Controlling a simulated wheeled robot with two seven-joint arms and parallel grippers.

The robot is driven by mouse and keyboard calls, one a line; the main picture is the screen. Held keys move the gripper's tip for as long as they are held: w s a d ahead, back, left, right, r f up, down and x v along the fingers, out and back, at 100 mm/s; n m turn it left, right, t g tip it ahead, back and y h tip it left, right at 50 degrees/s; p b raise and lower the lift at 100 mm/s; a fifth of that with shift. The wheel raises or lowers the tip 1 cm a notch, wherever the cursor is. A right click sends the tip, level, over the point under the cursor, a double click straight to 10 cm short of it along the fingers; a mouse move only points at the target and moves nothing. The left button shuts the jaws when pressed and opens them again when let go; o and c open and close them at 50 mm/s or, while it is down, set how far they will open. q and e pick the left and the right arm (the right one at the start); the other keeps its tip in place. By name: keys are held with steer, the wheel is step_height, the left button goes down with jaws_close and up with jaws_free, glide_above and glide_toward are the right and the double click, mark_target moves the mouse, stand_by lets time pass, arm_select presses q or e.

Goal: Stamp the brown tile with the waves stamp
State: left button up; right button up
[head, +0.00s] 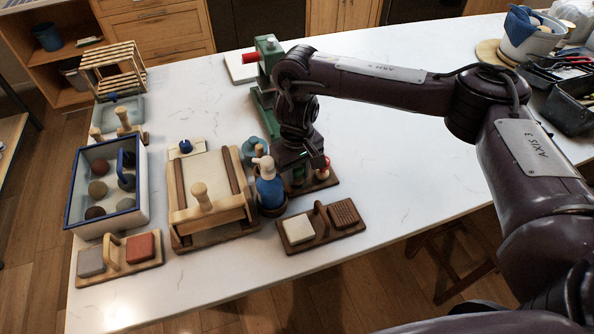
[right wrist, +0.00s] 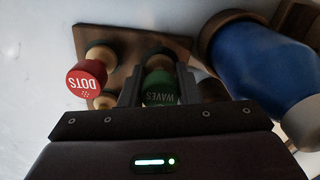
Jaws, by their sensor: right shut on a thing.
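My right gripper (head: 299,172) reaches down over the dark wooden stamp stand (head: 327,182). In the right wrist view its fingers (right wrist: 160,92) are shut on the green waves stamp (right wrist: 160,86), whose top reads WAVES. The stamp is still at the stand; whether its base touches the board is hidden. The red dots stamp (right wrist: 86,80) stands beside it. The brown tile (head: 344,212) lies on the right of a dark wooden tray (head: 322,233) nearer the front, with a textured-looking top. A cream tile (head: 297,229) lies on its left. My left gripper is not in view.
A blue bottle (head: 269,190) in a wooden holder stands close left of the gripper. Left of it are a wooden slab press (head: 210,215), a blue-rimmed box (head: 77,213) and a light tray with grey and terracotta tiles (head: 140,247). The countertop right of the stand is clear.

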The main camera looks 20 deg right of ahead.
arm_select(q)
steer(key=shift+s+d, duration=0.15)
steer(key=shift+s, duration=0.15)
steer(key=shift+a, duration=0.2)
arm_select(e)
steer(key=shift+f, duration=0.25)
steer(key=o, duration=1)
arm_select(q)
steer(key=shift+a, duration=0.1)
arm_select(e)
steer(key=shift+o, duration=0.2)
